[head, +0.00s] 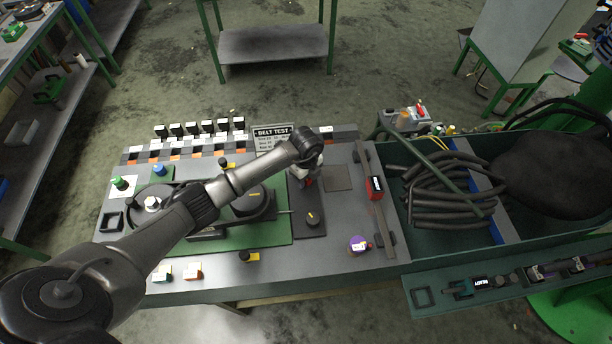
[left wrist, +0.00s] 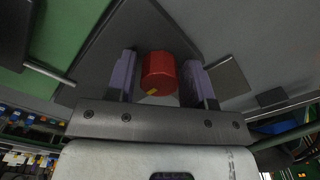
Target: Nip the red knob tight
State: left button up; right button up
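The red knob (left wrist: 159,73) shows in the left wrist view between the two fingers of my left gripper (left wrist: 160,78). It is a red faceted cylinder with a small yellow mark near its lower edge. One finger stands on each side of it, with a narrow gap visible at the sides, so the gripper looks open around it. In the head view my left arm reaches across the bench, and its gripper (head: 310,172) points down at the dark plate. My right gripper is not in view.
A BELT TEST sign (head: 272,133) stands behind the wrist. A black knob (head: 312,218) sits on the dark plate in front. A red box (head: 375,186) and a purple knob (head: 358,244) are to the right. A bin of black hoses (head: 445,190) lies beyond.

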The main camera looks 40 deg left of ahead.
pick_arm(q)
jog(key=c, duration=0.6)
jog(key=shift+m, duration=0.3)
jog(key=m+b, duration=0.1)
jog(key=m, duration=0.3)
jog(key=shift+w+m, duration=0.1)
jog(key=shift+m, duration=0.3)
jog(key=m+b, duration=0.1)
jog(key=m, duration=0.4)
jog(key=shift+m, duration=0.3)
jog(key=m+b, duration=0.3)
jog(key=m, duration=0.3)
jog(key=shift+d, duration=0.15)
jog(key=m+b, duration=0.1)
jog(key=m, duration=0.3)
jog(key=shift+b, duration=0.4)
jog(key=shift+d+m+b, duration=0.1)
jog(key=shift+m+b, duration=0.35)
jog(key=shift+m, duration=0.95)
